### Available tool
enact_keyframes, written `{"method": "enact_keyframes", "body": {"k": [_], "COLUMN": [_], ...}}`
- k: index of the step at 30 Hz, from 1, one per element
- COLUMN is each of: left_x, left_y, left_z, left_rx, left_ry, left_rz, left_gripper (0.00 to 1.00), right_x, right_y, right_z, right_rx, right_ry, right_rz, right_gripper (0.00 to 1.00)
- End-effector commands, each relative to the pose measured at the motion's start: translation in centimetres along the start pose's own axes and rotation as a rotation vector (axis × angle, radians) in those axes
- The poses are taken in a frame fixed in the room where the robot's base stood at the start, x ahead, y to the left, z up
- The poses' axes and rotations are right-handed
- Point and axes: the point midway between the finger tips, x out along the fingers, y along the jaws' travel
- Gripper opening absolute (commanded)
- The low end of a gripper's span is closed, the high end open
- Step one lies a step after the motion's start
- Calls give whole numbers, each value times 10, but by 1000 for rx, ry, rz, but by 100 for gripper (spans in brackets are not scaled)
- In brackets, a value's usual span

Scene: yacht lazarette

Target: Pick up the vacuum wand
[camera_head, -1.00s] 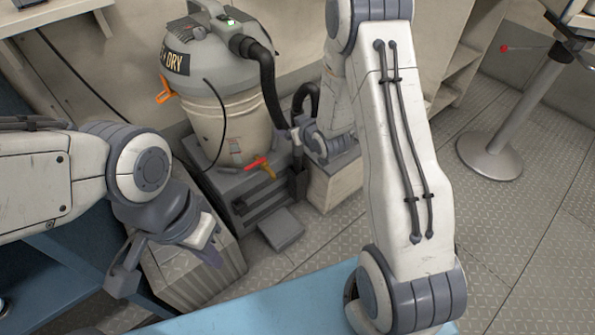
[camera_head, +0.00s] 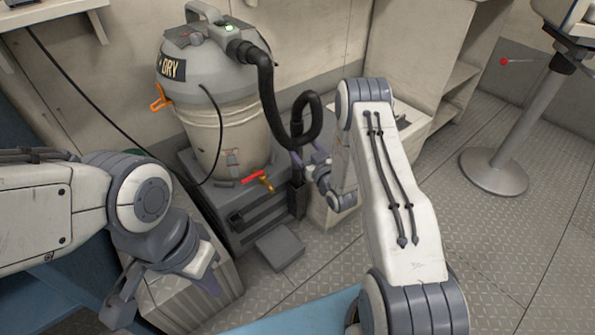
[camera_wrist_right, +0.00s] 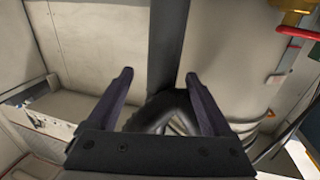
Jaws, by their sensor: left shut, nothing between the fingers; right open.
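The vacuum wand shows as a dark upright piece (camera_head: 297,178) in a holder at the right side of the vacuum's grey base. Its black hose (camera_head: 268,88) loops down to it from the vacuum's top. My right gripper (camera_head: 309,152) is at the wand's upper end, partly hidden by my own arm. In the right wrist view, my right gripper (camera_wrist_right: 160,88) is open, with the dark wand (camera_wrist_right: 168,45) and the curved hose (camera_wrist_right: 160,112) showing between its fingers. Contact cannot be told. My left gripper (camera_head: 165,295) is shut and empty at the lower left.
The grey and cream vacuum (camera_head: 215,100) stands on a dark grey base (camera_head: 230,205) with a red-handled valve (camera_head: 255,178). A metal post with a round foot (camera_head: 494,172) stands at right. A blue surface (camera_head: 290,315) lies in front. Plated floor is free at right.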

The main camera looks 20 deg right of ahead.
Motion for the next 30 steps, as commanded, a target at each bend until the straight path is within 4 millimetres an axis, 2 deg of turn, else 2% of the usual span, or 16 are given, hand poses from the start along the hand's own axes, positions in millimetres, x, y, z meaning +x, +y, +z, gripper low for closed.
{"method": "enact_keyframes", "body": {"k": [5, 10, 15, 23, 30], "left_x": [6, 19, 24, 23, 23], "left_y": [0, -1, -2, -2, -2], "left_z": [0, 1, 1, 1, 1], "left_rx": [0, 0, 0, 0, 0], "left_ry": [0, 0, 0, 0, 0], "left_rz": [0, 0, 0, 0, 0], "left_gripper": [0, 0, 0, 0, 0], "right_x": [14, 39, 58, 60, 60], "right_y": [-1, -4, -3, -3, -3], "right_z": [-1, -5, -6, -7, -7], "right_rx": [-1, -2, -1, 0, 0], "right_ry": [2, 5, 0, -1, -1], "right_rz": [-1, -1, 0, 0, 1], "right_gripper": [84, 84, 84, 84, 0]}}
